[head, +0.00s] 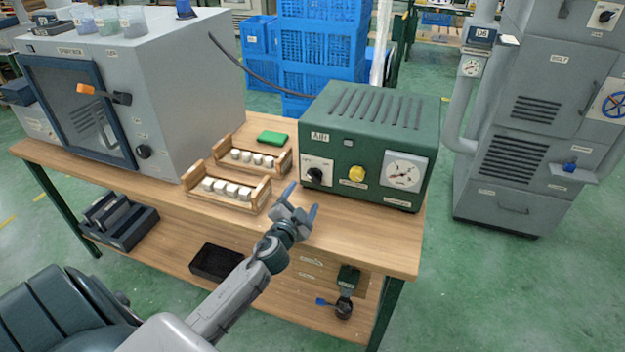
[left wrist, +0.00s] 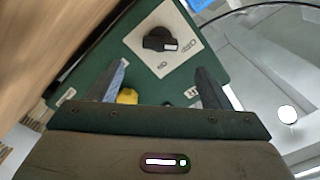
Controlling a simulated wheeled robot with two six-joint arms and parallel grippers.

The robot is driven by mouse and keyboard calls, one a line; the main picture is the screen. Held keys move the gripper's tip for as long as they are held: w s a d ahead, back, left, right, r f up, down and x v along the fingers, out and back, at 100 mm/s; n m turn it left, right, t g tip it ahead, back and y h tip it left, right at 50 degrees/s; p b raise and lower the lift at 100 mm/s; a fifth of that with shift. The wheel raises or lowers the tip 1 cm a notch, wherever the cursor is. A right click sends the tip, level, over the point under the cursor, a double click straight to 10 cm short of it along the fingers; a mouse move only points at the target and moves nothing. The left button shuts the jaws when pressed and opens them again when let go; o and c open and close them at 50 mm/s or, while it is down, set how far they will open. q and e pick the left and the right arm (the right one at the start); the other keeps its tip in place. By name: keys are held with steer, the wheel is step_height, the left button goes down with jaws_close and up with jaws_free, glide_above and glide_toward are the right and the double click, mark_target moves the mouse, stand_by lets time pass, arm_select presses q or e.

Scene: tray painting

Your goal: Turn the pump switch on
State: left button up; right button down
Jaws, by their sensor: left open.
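The pump is a green box (head: 345,140) labelled AIR, standing on the right end of the wooden bench. Its switch is a black rotary knob (head: 314,175) on a white plate at the front left; in the left wrist view the knob (left wrist: 157,40) shows with its white pointer mark toward the right. My left gripper (head: 301,204) is open and empty in front of the pump, a little below the knob and apart from it. In the left wrist view the fingers (left wrist: 158,82) point toward the switch plate. My right gripper is not in view.
A yellow knob (head: 357,174) and a dial gauge (head: 404,172) sit right of the switch. Wooden racks with white cups (head: 262,197) stand left of the gripper. A grey spray cabinet (head: 190,90) fills the left of the bench. The bench front right (head: 370,238) is clear.

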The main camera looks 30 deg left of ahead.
mark_target(313, 179)
arm_select(q)
steer(key=p+x, duration=0.1)
steer(key=x, duration=0.7)
steer(key=shift+w+a, duration=0.1)
steer(key=shift+w, duration=0.25)
steer(key=c, duration=1)
